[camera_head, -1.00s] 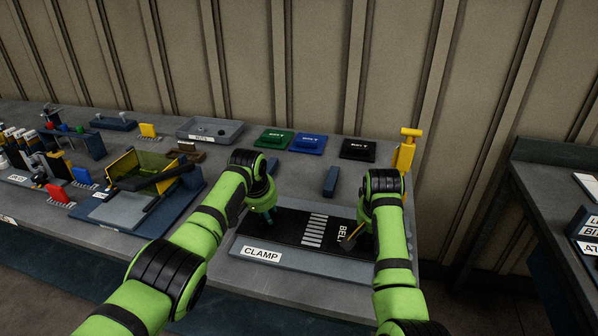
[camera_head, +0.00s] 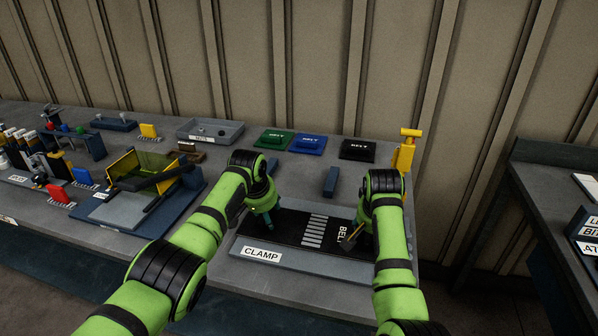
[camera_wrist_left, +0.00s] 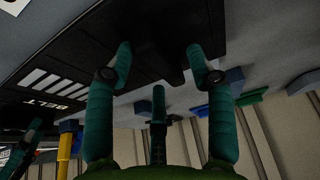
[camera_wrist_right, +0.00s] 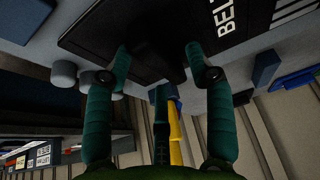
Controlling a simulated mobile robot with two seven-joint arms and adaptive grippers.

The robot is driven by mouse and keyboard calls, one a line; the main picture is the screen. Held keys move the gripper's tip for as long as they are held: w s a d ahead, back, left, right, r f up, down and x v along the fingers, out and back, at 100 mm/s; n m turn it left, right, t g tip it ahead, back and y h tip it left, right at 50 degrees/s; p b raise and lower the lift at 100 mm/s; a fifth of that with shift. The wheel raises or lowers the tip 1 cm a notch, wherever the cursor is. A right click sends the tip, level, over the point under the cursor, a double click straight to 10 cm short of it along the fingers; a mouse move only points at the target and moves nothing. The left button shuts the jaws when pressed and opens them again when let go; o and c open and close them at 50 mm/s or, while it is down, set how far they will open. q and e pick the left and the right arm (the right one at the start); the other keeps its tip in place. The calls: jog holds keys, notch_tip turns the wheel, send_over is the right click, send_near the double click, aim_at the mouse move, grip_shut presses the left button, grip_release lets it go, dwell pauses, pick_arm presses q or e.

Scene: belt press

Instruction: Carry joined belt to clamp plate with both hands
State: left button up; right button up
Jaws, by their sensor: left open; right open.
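The joined belt (camera_head: 290,230) is a flat black strip with a white-striped joint in its middle and lettering reading "BEL". It lies on the grey clamp plate (camera_head: 312,264), which carries a "CLAMP" label. My left gripper (camera_head: 266,222) is at the belt's left end, largely hidden by its arm. In the left wrist view its fingers (camera_wrist_left: 158,62) are spread over the black belt. My right gripper (camera_head: 358,236) is at the belt's right end, partly behind its arm. In the right wrist view its fingers (camera_wrist_right: 157,62) are spread over the belt's other end.
A yellow-handled tool (camera_head: 405,150) stands behind the right end of the plate. Blue blocks (camera_head: 331,181) stand behind the plate. Green, blue and black belt boxes (camera_head: 357,150) and a grey tray (camera_head: 209,131) line the back. A blue-based press (camera_head: 150,195) stands left.

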pick_arm(q)
jog(key=shift+p+v, duration=3.5)
jog(key=shift+p, duration=3.25)
pick_arm(e)
notch_tip(320, 180, up, 14)
jog(key=shift+f, duration=0.1)
pick_arm(q)
jog(key=a+r+p, duration=0.2)
jog(key=p, duration=0.1)
jog(key=a+p, duration=0.1)
jog(key=a, duration=0.1)
jog(key=shift+s+a+r+p, duration=0.1)
jog(key=shift+s+r+p, duration=0.2)
jog(key=shift+r+p, duration=0.1)
pick_arm(e)
notch_tip(320, 180, up, 5)
jog(key=shift+f, duration=0.1)
jog(key=v, duration=0.7)
